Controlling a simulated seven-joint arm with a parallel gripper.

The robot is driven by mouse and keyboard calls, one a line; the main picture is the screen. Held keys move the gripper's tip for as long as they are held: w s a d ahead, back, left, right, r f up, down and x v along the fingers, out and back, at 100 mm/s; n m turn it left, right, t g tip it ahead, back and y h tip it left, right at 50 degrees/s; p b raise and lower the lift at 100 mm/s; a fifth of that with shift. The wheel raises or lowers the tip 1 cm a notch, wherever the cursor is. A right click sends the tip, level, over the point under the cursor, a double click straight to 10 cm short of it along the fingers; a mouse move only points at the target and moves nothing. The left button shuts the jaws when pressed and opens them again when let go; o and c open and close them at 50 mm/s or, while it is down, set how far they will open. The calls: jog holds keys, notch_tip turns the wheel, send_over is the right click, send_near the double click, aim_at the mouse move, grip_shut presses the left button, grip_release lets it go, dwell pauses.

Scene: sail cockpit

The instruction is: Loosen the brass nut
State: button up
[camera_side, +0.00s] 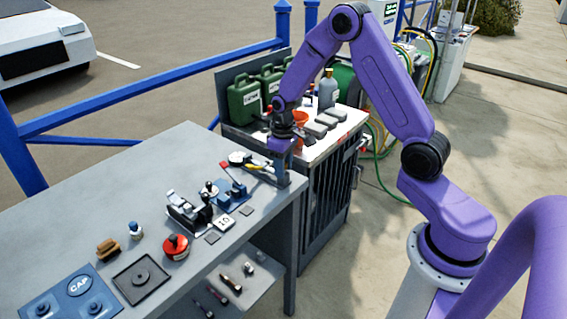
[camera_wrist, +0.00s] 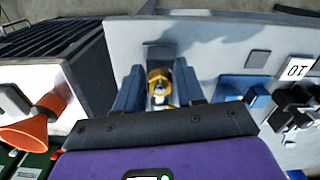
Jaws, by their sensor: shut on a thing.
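The brass nut (camera_wrist: 157,77) shows yellow-gold in the wrist view, between the two blue-grey fingers of my gripper (camera_wrist: 158,86). A pale metal part shows just below it in that picture. The fingers are shut on the nut, one on each side. In the side view my gripper (camera_side: 281,168) points down at the far right corner of the grey workbench (camera_side: 140,175). The nut cannot be made out there, as the gripper hides it.
A yellow-handled tool (camera_side: 258,167) lies close left of my gripper. A blue fixture (camera_wrist: 242,88) and a number card (camera_wrist: 298,70) are nearby. An orange funnel (camera_wrist: 27,131) and green cans (camera_side: 243,101) stand on the cart behind. A red round container (camera_side: 175,247) stands farther along the bench.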

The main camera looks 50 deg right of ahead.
jog(key=shift+n, duration=0.6)
jog(key=shift+c, duration=1)
jog(key=shift+n, duration=0.5)
jog(key=n, duration=0.3)
jog(key=shift+n, duration=0.7)
